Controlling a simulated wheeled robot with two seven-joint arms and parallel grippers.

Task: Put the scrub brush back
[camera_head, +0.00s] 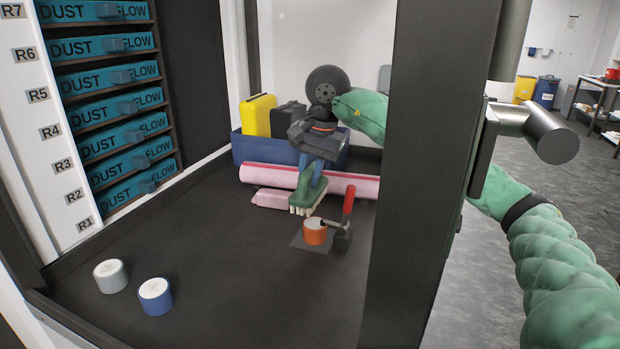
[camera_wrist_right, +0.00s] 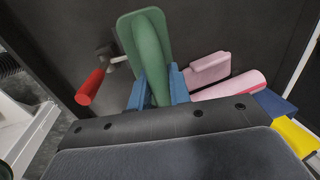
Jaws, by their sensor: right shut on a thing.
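The scrub brush (camera_head: 308,194) has a green back and pale bristles that face down. My right gripper (camera_head: 313,166), with blue fingers, is shut on the brush's handle. The brush is in front of the pink rolls, behind and a little left of the orange-sided round piece; I cannot tell whether its bristles touch the bench. In the right wrist view the green brush (camera_wrist_right: 148,45) sticks out from between the blue fingers of the gripper (camera_wrist_right: 158,88). The fingers hide part of the handle. My left gripper is not in view.
A red-handled metal tool (camera_head: 347,205) stands beside the orange round piece (camera_head: 315,234). Pink rolls (camera_head: 335,182) and a blue bin (camera_head: 245,149) with yellow and black cases lie behind. Grey (camera_head: 111,277) and blue (camera_head: 155,297) round pieces stand front left. The bench middle is clear.

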